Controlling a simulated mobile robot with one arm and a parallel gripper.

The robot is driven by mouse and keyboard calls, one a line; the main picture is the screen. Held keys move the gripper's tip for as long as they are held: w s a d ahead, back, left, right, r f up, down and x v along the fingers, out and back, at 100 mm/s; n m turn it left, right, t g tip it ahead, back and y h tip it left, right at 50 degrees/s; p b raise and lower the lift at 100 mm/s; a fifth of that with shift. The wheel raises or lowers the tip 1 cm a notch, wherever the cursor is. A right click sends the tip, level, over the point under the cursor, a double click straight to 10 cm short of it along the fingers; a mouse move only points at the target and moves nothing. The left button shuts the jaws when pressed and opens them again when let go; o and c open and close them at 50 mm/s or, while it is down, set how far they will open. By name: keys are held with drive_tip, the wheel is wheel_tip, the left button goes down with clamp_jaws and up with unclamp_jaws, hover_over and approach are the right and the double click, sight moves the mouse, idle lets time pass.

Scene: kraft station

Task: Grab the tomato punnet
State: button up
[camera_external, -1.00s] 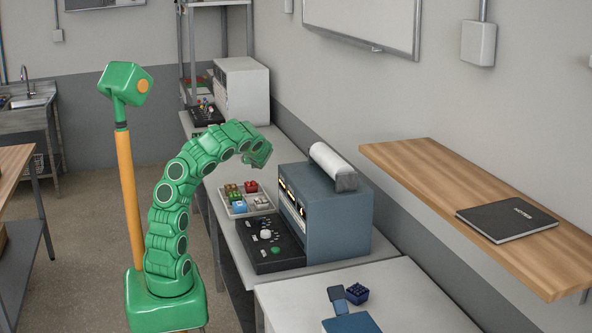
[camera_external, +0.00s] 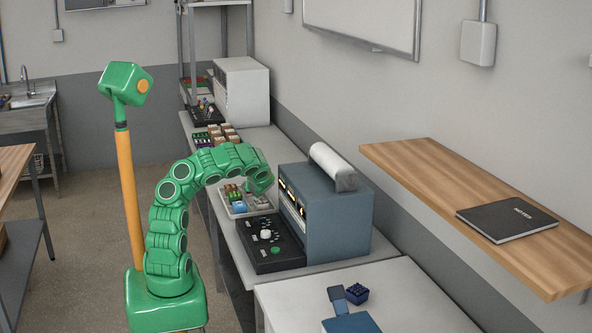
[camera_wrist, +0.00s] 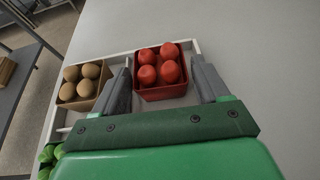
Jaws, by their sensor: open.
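The tomato punnet (camera_wrist: 162,88), a red square tub holding several red tomatoes, sits at the end of a white divided tray (camera_wrist: 115,58) in the wrist view. My gripper (camera_wrist: 160,78) is open, with one grey finger on each side of the punnet's near part. I cannot tell whether the fingers touch it. In the external view my gripper (camera_external: 262,188) hangs low over the tray (camera_external: 226,208) and hides the tomato punnet there.
A punnet of brown round produce (camera_wrist: 84,82) and green produce (camera_wrist: 48,158) share the tray. A black control panel (camera_external: 265,243) and a blue-grey machine (camera_external: 335,215) stand close to the tray. Other small punnets (camera_external: 215,136) stand farther back. Bench right of the tray is clear in the wrist view.

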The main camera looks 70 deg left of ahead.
drive_tip(key=shift+x, duration=1.55)
drive_tip(key=c, duration=0.8)
drive_tip(key=shift+o, duration=0.2)
drive_tip(key=shift+r, duration=0.15)
